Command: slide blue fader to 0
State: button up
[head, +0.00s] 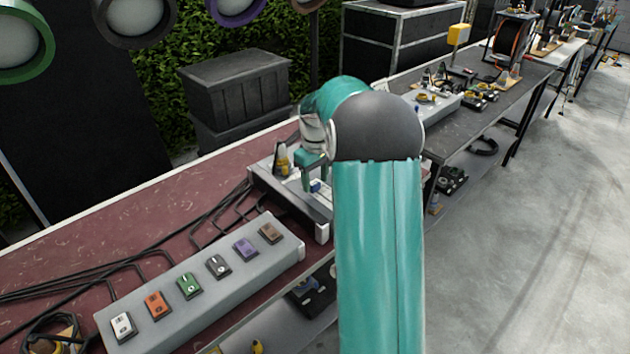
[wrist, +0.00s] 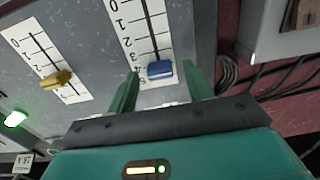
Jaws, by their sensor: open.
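In the wrist view, the blue fader (wrist: 160,70) sits on a white scale (wrist: 140,25) numbered from 0 at the top. It is low on the scale, near the 4 mark. My gripper (wrist: 160,67) is open, with one green finger on each side of the blue fader; I cannot tell whether either touches it. In the head view, my gripper (head: 314,172) is over the grey fader box (head: 323,228), partly hidden by my arm. A small blue spot there (head: 315,186) appears to be the blue fader.
A yellow fader (wrist: 57,80) on its own scale and a lit green button (wrist: 15,119) lie left in the wrist view. A grey switch box (head: 200,290) with several coloured switches stands beside the fader box. Black cables (head: 215,215) run along the red tabletop (head: 130,220).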

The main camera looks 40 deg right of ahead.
jog(key=shift+f, duration=0.55)
jog(key=shift+c, duration=0.4)
grip_shut()
jog(key=s, duration=0.5)
jog(key=s+d, duration=0.1)
jog(key=s, duration=0.2)
jog(key=shift+s+d, duration=0.1)
